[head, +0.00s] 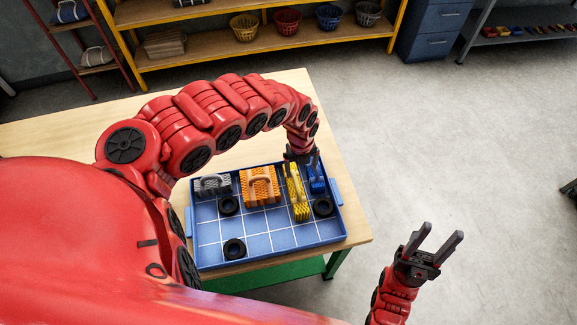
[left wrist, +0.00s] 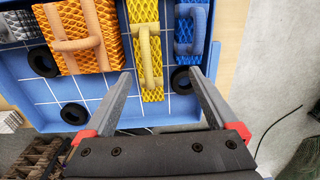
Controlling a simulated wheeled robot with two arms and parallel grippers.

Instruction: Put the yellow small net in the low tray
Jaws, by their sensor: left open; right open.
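The yellow net (head: 297,194) is a narrow textured block with a loop handle, lying in the blue low-walled tray (head: 272,255). In the left wrist view the yellow net (left wrist: 151,78) shows between my left fingertips, a little nearer the left one. My left gripper (head: 301,158) is open and empty near the tray's far edge; its fingers also show in the left wrist view (left wrist: 160,78). How far they are above the net I cannot tell. My right gripper (head: 436,242) is open and empty, right of the table and away from the tray.
A blue net (head: 315,177) stands close right of the yellow one. An orange net (head: 259,187) and a grey net (head: 213,184) lie to its left. Several black rings (head: 234,249) are in the tray.

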